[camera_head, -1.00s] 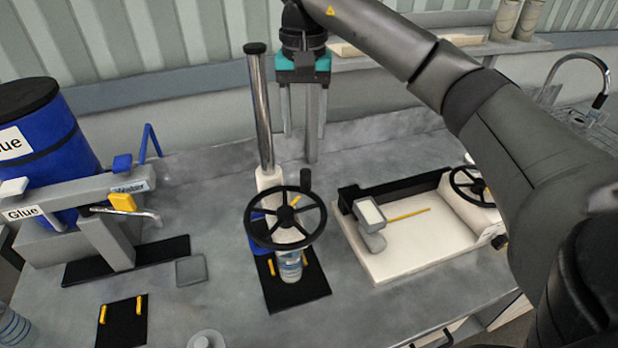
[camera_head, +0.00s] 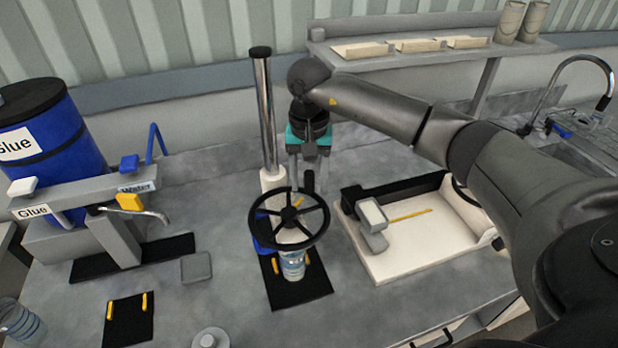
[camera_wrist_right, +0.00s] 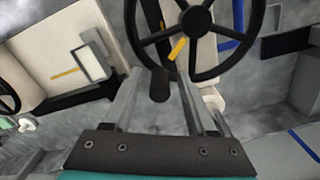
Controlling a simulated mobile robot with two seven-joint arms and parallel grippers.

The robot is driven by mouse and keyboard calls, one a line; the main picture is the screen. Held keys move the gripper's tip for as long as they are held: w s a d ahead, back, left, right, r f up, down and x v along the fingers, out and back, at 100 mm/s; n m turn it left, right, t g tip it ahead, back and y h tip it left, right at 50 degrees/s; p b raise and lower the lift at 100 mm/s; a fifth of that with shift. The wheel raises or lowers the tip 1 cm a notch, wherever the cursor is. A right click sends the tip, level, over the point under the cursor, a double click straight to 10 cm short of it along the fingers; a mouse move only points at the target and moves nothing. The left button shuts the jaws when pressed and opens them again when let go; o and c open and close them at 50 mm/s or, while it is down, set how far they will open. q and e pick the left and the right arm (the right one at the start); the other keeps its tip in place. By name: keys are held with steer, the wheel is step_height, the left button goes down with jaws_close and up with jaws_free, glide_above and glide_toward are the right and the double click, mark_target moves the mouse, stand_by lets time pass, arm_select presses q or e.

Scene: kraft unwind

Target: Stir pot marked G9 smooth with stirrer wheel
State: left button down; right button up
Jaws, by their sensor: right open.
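The stirrer wheel (camera_head: 325,222) is a black spoked handwheel with an upright black knob (camera_head: 308,181) on its far rim. It sits on a white stand with a chrome column (camera_head: 265,110). A small clear pot (camera_head: 293,266) with a blue-and-white label stands under the wheel on a black mat; I cannot read its marking. My right gripper (camera_head: 308,178) is open, just behind and above the knob. In the right wrist view the knob (camera_wrist_right: 160,86) shows between the two spread fingers (camera_wrist_right: 158,95); I cannot tell whether they touch it. My left gripper is not in view.
A blue glue drum (camera_head: 45,145) and a tap bench stand at left. A white tray (camera_head: 400,265) with a scale-like device (camera_head: 372,215) and yellow stick lies right of the wheel. Another jar (camera_head: 20,322) is at the lower left. The bench front centre is mostly clear.

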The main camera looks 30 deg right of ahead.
steer(key=shift+c, duration=0.2)
jaws_close()
stand_by(1.1)
